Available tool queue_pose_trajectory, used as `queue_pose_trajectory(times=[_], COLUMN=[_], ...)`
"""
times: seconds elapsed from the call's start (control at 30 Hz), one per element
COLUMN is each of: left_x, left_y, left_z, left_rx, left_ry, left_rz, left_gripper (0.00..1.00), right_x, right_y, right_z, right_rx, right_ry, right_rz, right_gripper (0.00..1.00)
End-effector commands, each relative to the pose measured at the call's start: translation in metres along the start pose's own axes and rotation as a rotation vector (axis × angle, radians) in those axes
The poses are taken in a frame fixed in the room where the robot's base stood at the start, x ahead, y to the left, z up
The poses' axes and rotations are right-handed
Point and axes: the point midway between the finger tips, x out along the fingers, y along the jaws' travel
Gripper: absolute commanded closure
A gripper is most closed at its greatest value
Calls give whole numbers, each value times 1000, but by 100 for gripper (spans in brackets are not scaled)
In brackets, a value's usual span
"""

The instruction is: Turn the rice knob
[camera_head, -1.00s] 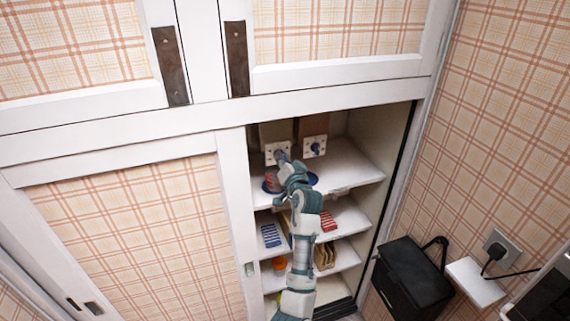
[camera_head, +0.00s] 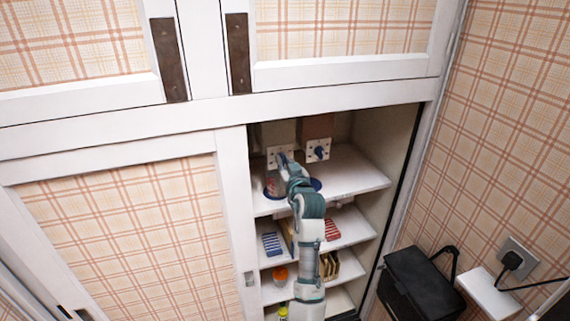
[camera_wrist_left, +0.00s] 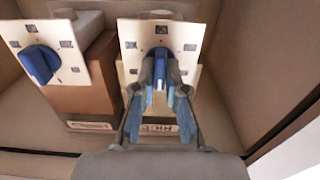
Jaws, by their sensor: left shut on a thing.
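The rice knob (camera_wrist_left: 160,55) is blue and sits on a pale square plate (camera_wrist_left: 183,34) with small dark pictures around it. Its pale dispenser carries an upside-down label (camera_wrist_left: 160,128) that seems to read RICE. My left gripper (camera_wrist_left: 160,80) is shut on this knob, its fingers hiding much of it. In the head view my left gripper (camera_head: 284,162) reaches up to the left-hand plate (camera_head: 272,153) on the top shelf. A second blue knob (camera_wrist_left: 40,64) on a brown dispenser (camera_wrist_left: 92,84) stands beside it, untouched; it also shows in the head view (camera_head: 318,152). My right gripper is not in view.
The dispensers stand in an open white cupboard with several shelves (camera_head: 355,182) of small goods. A blue-rimmed round thing lies below the plates, partly behind my arm. A sliding door (camera_head: 130,240) closes the left side. A black box (camera_head: 418,280) hangs at the right.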

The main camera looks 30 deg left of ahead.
Motion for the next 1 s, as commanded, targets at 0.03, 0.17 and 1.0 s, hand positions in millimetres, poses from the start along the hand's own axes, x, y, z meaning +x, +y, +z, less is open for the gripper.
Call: queue_pose_trajectory(times=[0.03,0.17,1.0], left_x=[1,1,-8], left_y=[1,1,0], left_z=[11,11,2], left_rx=[0,-7,-10], left_ry=[-21,-21,-6], left_rz=[0,0,1], left_gripper=[100,100,64], right_x=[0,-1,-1], right_y=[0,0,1], right_z=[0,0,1], right_rx=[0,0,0], right_ry=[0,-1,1], right_rz=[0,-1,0], right_gripper=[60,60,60])
